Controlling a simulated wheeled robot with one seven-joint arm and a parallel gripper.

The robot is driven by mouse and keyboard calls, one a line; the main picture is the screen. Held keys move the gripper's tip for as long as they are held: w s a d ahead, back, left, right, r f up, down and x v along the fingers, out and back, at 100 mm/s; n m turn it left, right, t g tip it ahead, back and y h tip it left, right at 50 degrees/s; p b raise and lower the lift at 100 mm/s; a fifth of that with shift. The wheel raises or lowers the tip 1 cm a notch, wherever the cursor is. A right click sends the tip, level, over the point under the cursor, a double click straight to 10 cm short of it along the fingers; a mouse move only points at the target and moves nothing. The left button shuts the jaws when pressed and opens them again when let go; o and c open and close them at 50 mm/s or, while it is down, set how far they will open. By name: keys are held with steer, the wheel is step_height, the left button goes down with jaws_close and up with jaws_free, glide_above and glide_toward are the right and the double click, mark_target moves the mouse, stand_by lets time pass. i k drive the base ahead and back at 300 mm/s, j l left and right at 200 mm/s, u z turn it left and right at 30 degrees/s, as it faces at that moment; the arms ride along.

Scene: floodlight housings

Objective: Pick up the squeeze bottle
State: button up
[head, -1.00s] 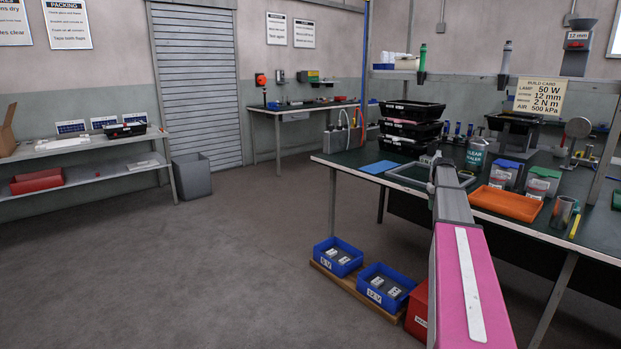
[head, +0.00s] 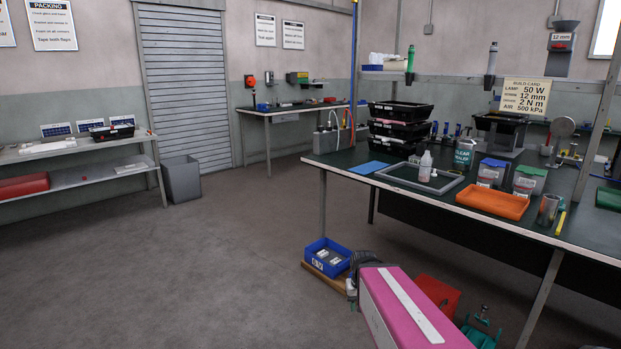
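A small whitish squeeze bottle (head: 425,168) with a pointed nozzle stands upright on the dark green workbench. It stands at the grey rectangular frame (head: 398,181), in front of the teal-labelled sealer container (head: 463,155). My pink arm reaches in from the bottom of the view. My gripper (head: 352,289) is low, well below the bench top and apart from the bottle, beside the blue bin. Its fingers are small and mostly hidden by the arm, so I cannot tell whether they are open or shut.
An orange tray (head: 493,202), lidded tubs (head: 527,180), stacked black trays (head: 401,121) and a blue mat (head: 369,167) share the bench. A blue bin (head: 327,257) and a red box (head: 437,295) sit low near my arm. Open floor lies left.

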mark_target(426, 162)
steer(key=i+j+z, duration=0.15)
steer(key=i+z, duration=0.2)
steer(key=i+j+z, duration=0.25)
steer(key=z, duration=0.15)
